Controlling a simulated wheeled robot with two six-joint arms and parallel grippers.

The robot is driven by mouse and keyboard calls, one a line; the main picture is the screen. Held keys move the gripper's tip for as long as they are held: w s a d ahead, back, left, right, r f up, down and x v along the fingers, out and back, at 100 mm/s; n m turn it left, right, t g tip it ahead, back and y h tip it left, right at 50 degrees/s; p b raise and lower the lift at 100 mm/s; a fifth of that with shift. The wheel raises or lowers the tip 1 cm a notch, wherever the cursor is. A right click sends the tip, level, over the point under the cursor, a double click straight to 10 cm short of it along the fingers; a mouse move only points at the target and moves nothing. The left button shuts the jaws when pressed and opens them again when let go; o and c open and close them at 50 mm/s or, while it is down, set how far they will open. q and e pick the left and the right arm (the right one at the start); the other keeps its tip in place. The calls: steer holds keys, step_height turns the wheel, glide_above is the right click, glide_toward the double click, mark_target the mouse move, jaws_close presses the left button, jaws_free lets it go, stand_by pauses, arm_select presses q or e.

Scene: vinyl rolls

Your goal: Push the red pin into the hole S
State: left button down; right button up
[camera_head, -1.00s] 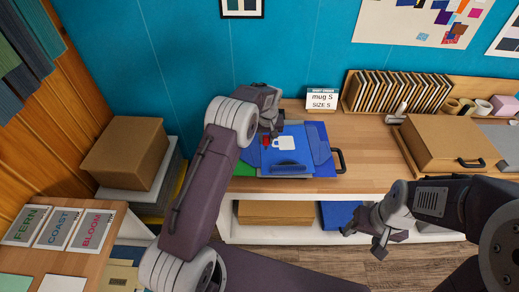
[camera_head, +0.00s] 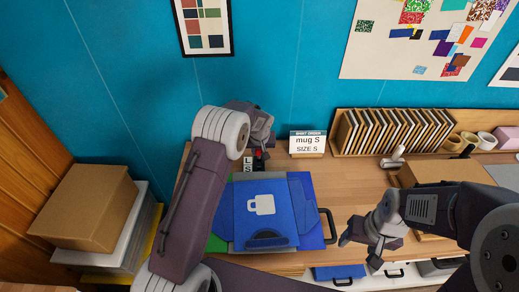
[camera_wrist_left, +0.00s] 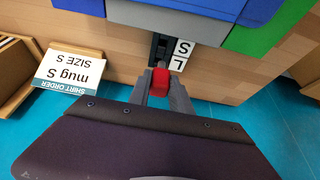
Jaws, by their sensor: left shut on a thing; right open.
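The red pin (camera_wrist_left: 159,82) is between the fingertips of my left gripper (camera_wrist_left: 161,88) in the left wrist view. A spot of red shows at the same gripper (camera_head: 257,148) in the head view. The size strip (camera_wrist_left: 182,55) carries the letters S and L, with a dark slotted part (camera_wrist_left: 159,45) beside it. The strip also shows in the head view (camera_head: 248,164). The pin is close to the S end; the hole itself is hidden, and I cannot tell whether the pin touches it. My right gripper (camera_head: 360,243) is open and empty over the table's front.
A blue shirt with a white mug print (camera_head: 262,205) lies on a board in front of the strip. The order card (camera_head: 307,143) reads mug S, SIZE S. A rack of boards (camera_head: 390,132) and a cardboard box (camera_head: 430,172) stand to the right.

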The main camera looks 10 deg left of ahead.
mark_target(259, 156)
arm_select(q)
steer(key=shift+w+f, duration=0.45)
steer(key=shift+w, duration=0.15)
steer(key=shift+w+f+b, duration=0.1)
steer(key=shift+f+b, duration=0.2)
steer(key=shift+b, duration=0.15)
steer(key=shift+s+f+b, duration=0.4)
steer(key=shift+f+b, duration=0.25)
steer(key=shift+b, duration=0.2)
steer(key=f+b, duration=0.2)
steer(key=shift+w+f, duration=0.2)
steer(key=shift+f, duration=0.2)
steer(key=shift+s+f+b, duration=0.1)
steer(key=shift+f+b, duration=0.4)
steer(key=shift+b, duration=0.1)
arm_select(e)
step_height(259, 156, down, 6)
steer(key=shift+w, duration=0.45)
arm_select(q)
steer(key=shift+f, duration=0.1)
arm_select(e)
steer(key=shift+f, duration=0.3)
arm_select(q)
steer(key=shift+f+b, duration=0.15)
steer(key=shift+b, duration=0.25)
arm_select(e)
steer(key=shift+f, duration=0.15)
